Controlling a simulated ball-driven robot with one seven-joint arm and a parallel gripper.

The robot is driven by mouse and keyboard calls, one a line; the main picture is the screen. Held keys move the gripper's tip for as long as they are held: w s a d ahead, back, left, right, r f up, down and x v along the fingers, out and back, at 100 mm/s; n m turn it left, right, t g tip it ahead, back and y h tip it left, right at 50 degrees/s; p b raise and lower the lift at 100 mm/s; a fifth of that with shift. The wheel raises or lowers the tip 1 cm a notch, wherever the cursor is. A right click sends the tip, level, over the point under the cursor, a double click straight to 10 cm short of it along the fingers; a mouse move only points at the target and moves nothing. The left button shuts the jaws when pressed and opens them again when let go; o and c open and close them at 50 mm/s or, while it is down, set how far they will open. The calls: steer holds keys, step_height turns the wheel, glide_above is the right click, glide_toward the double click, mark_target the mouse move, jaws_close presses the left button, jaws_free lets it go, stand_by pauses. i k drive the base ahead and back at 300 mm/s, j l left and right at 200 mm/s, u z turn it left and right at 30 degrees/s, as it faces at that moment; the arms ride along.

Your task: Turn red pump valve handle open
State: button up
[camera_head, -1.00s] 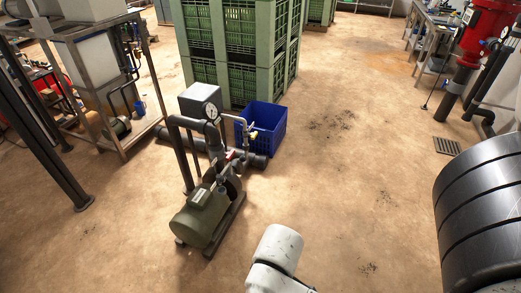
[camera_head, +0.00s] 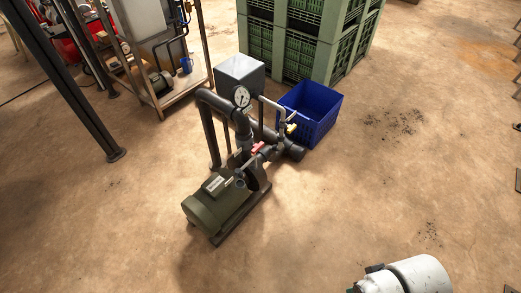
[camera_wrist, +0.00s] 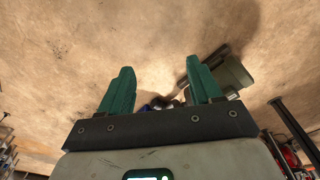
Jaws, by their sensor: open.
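The red valve handle (camera_head: 258,147) is small and sits on the dark pipework of the pump, just above the green motor (camera_head: 212,204). Its exact angle is hard to tell at this size. In the wrist view my gripper (camera_wrist: 160,82) has its two green fingers wide apart, with nothing between them but floor. The pump's motor (camera_wrist: 232,74) shows beyond the right finger, partly hidden by it; the red handle cannot be made out there. In the head view my white arm is at the bottom right, well apart from the pump.
A blue crate (camera_head: 312,113) stands behind the pump, close to the pipe end. Green stacked crates (camera_head: 290,45) stand behind it. A dark post (camera_head: 88,90) and a metal frame rack (camera_head: 165,100) are at the left. The floor in front and to the right is clear.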

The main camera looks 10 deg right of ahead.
mark_target(256, 148)
steer(key=i+l+u, duration=0.1)
steer(key=i+l, duration=1.35)
steer(key=i, duration=0.15)
